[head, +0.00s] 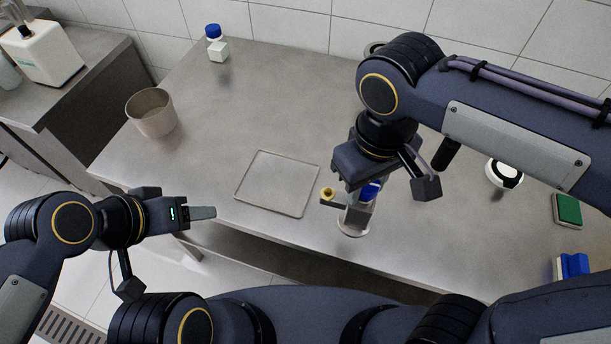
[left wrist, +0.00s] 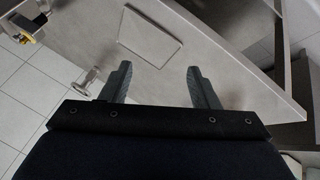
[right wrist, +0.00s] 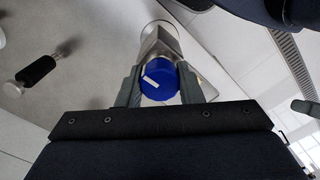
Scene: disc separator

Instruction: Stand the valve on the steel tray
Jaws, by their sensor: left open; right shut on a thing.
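The valve (head: 356,215) has a steel body, a round flange at its bottom, a blue cap and a brass-yellow side port. My right gripper (head: 370,190) is shut on it near the blue cap (right wrist: 158,82), which sits between the fingers in the right wrist view. The valve looks roughly upright, right of the steel tray; its height over the table is unclear. The flat steel tray (head: 278,183) lies empty near the table's front edge and also shows in the left wrist view (left wrist: 150,38). My left gripper (head: 205,213) is open and empty, left of the tray at the front edge.
A beige pot (head: 151,112) stands at the left and a blue-capped bottle (head: 216,45) at the back. A white and black round object (head: 504,173), a green pad (head: 567,209) and a blue item (head: 572,265) are at the right. The table around the tray is clear.

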